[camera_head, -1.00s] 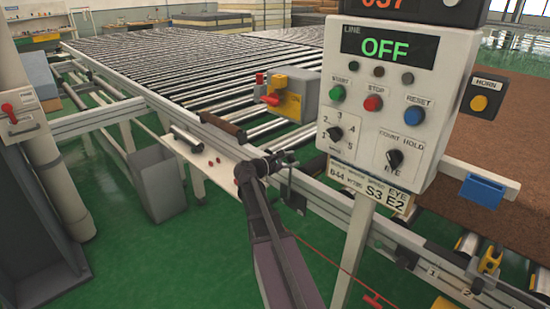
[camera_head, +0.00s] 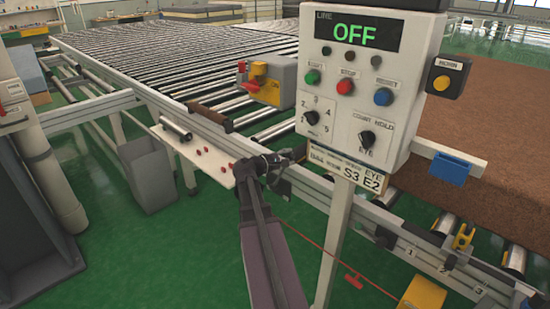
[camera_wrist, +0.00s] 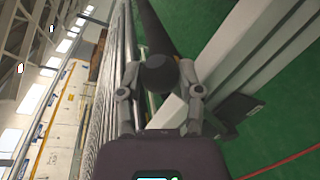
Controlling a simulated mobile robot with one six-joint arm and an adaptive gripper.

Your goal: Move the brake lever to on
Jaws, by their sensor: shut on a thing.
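My gripper (camera_head: 282,160) is at the near rail of the roller conveyor, left of the control post. In the wrist view, my gripper (camera_wrist: 160,92) has its two fingers on either side of a dark round knob (camera_wrist: 160,74), and it is shut on it. A dark bar runs from behind this knob toward the top of that view. The knob appears to be the brake lever's end, but no label on it can be read. In the head view the lever is mostly hidden by my gripper, so its on or off position cannot be told.
The control panel (camera_head: 372,85) reads OFF and stands just right of my gripper on a white post (camera_head: 332,240). A yellow box with a red knob (camera_head: 268,82) sits on the conveyor. A brown bar (camera_head: 210,117) lies along the rail. A grey bin (camera_head: 147,175) stands left.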

